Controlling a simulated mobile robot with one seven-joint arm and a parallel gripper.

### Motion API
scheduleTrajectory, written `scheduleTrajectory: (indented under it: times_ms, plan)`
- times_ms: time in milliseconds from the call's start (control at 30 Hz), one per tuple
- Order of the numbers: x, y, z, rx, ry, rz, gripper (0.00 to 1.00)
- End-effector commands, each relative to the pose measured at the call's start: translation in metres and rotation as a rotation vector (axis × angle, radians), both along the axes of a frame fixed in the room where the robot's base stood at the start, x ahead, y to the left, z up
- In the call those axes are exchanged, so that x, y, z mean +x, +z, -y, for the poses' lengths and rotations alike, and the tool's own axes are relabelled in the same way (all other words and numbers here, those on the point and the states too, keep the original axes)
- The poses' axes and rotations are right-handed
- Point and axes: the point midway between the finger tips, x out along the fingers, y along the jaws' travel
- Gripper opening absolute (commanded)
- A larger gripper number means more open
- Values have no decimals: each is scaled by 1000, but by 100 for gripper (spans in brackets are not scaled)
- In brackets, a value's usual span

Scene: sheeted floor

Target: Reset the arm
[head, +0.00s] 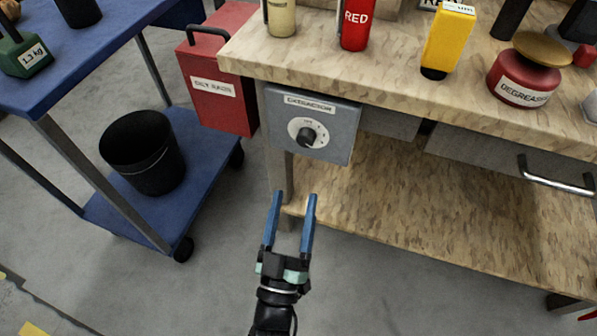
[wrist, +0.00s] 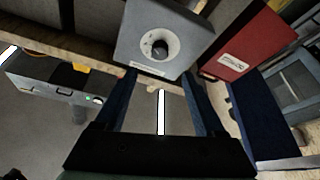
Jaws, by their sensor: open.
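My gripper (head: 293,197) is open, its two blue fingers apart with nothing between them. In the head view it is in front of the workbench (head: 240,62), below a grey box labelled "EXTRACTION" (head: 338,118) with a black dial (head: 307,136). In the wrist view the fingers of my gripper (wrist: 158,82) point toward the grey box (wrist: 185,55), with its dial (wrist: 160,48) above and between the fingertips. The fingers look apart from the box, but the exact gap is hard to tell.
A blue cart (head: 200,140) with a black bucket (head: 142,152) stands at left. The bench's lower shelf (head: 400,200) and a drawer handle (head: 555,177) are at right. Floor around my arm is clear.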

Motion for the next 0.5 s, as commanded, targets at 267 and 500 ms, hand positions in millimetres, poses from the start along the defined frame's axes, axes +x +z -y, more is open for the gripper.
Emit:
scheduleTrajectory:
  times_ms: [267, 500]
  plan:
    - [-21, -8, -4, 1, 1, 0, 72]
    - [-21, -8, -4, 1, 1, 1, 72]
